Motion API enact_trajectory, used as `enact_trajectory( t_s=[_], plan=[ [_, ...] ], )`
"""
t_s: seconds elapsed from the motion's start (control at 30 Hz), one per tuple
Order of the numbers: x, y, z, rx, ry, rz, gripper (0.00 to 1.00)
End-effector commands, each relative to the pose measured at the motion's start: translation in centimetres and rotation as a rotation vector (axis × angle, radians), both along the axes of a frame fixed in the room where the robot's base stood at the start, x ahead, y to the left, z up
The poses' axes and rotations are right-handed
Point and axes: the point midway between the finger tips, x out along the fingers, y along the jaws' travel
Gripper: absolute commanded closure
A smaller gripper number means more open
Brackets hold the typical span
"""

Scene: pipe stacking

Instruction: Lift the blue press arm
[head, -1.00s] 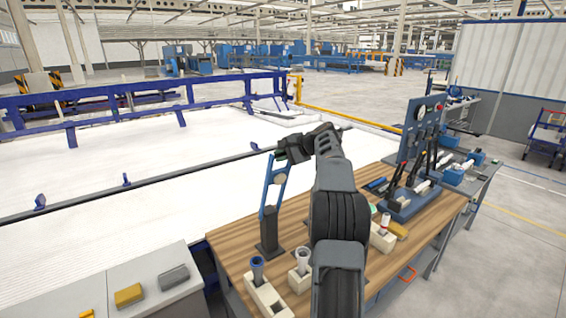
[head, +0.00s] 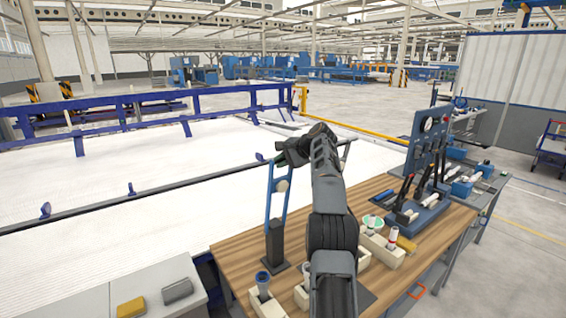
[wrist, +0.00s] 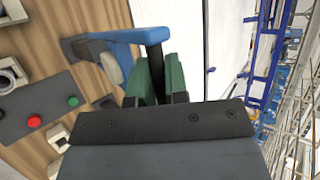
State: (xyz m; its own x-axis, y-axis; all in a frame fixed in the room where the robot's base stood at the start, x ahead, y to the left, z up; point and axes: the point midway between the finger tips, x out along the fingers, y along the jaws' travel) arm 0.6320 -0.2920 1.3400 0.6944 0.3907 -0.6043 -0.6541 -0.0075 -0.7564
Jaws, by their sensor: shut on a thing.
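The blue press arm (wrist: 125,40) shows at the top of the wrist view, with a black bar handle (wrist: 152,48) at its end. My gripper (wrist: 158,80) has green fingers, one on each side of that handle, and is shut on it. In the head view, my gripper (head: 288,153) is at the top of the press, above its blue upright frame (head: 269,200). The press's dark base (head: 275,245) stands on the wooden table. My gripper and forearm hide the arm itself and the handle in the head view.
The wooden table (head: 232,252) holds beige pipe holders (head: 376,243) and a blue gauge panel (head: 428,140) with black levers at the right. A grey box with red and green buttons (wrist: 45,105) shows in the wrist view. A white platform (head: 150,230) lies behind.

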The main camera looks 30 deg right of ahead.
Motion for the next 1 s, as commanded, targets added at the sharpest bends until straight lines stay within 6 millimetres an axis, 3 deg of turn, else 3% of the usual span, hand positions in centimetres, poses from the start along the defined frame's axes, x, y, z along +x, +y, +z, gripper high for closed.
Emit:
enact_trajectory(
  t_s=[0.37,0.4,0.63,1.0],
  plan=[
    [0.3,0.2,0.6,-0.001,-0.017,-0.003,1.00],
    [0.3,0.2,0.6,-0.001,-0.017,-0.003,0.84],
    [0.1,0.1,0.5,-0.001,-0.013,-0.003,0.62],
    [-0.8,-0.6,1.0,-0.002,-0.009,-0.005,0.62]
  ],
)
